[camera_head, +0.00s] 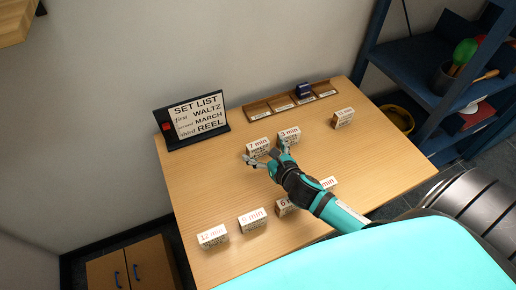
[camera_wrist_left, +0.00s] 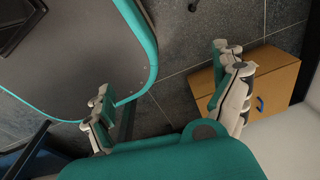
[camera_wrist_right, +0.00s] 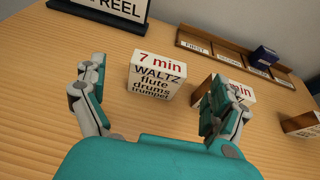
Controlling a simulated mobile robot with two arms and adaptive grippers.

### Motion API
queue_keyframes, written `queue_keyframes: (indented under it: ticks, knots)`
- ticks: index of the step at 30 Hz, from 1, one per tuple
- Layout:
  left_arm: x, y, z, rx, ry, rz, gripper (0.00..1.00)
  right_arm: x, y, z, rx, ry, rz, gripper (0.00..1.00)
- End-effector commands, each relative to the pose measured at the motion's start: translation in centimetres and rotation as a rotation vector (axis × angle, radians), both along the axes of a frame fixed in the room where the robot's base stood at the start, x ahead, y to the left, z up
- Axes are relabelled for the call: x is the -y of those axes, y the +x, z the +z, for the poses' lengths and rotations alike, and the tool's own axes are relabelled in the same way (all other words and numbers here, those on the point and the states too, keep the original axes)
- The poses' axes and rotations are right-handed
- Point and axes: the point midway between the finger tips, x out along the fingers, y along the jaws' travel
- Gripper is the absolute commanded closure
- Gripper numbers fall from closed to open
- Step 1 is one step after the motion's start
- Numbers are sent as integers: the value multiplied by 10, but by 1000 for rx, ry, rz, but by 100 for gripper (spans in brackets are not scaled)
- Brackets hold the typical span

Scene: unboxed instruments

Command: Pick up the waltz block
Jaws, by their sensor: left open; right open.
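The waltz block (camera_wrist_right: 156,78) is a small white and brown block printed "7 min, WALTZ, flute, drums, trumpet" in the right wrist view. In the head view the "7 min" block (camera_head: 258,146) stands on the table just beyond my right gripper (camera_head: 264,158). My right gripper also shows in the right wrist view (camera_wrist_right: 160,108), open and empty, with the waltz block ahead between its spread fingers and apart from them. My left gripper (camera_wrist_left: 168,95) is open and empty, away from the table, over the dark floor.
A "3 min" block (camera_head: 289,134) stands close to the right, partly behind my right finger. A tray (camera_head: 268,110) with labelled slots holds a dark blue block (camera_head: 303,91). The set list sign (camera_head: 196,122) stands at the back left. Several other blocks stand nearer and right.

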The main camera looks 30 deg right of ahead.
Motion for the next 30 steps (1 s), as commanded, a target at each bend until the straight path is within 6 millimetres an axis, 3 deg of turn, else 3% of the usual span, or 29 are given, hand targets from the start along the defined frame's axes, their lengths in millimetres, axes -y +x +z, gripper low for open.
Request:
queue_keyframes:
  ticks: [3, 9, 18, 30]
  knots:
    - [0, 6, 5, 10, -1, 0, 3, 0, 15, -3, 2, 4, -3, 2]
    - [0, -2, 6, -3, 1, 1, 3, 0, 41, -15, 1, 1, -2, 2]
    - [-1, -11, 6, -17, 3, 0, 3, 0, 46, -19, 0, 1, 0, 2]
    - [-1, -10, 6, -16, 2, 0, 3, 0, 45, -19, 0, 1, 0, 53]
